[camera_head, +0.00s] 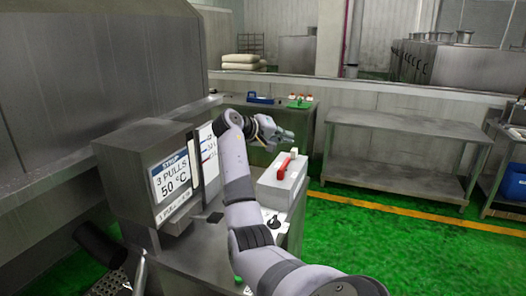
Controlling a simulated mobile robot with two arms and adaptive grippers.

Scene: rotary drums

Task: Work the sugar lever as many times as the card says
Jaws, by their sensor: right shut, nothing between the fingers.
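A grey dispenser box (279,190) stands on a metal cabinet in the middle. A red lever (283,168) lies along its top, with a white tip (294,153) at its far end. No sugar label is readable on it. A card (172,180) on the grey housing at left reads "SYRUP", "3 PULLS" and "50 °C", with a smaller line, "1 PULL", partly legible below. My right gripper (286,136) is shut and empty, above and behind the red lever, apart from it. My left gripper is out of view.
White sheets (209,160) beside the housing are partly hidden by my right arm. A back table (308,112) holds small red, white and green items and a blue one. An empty steel table (405,126) stands at right. Green floor (345,240) is free at front right.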

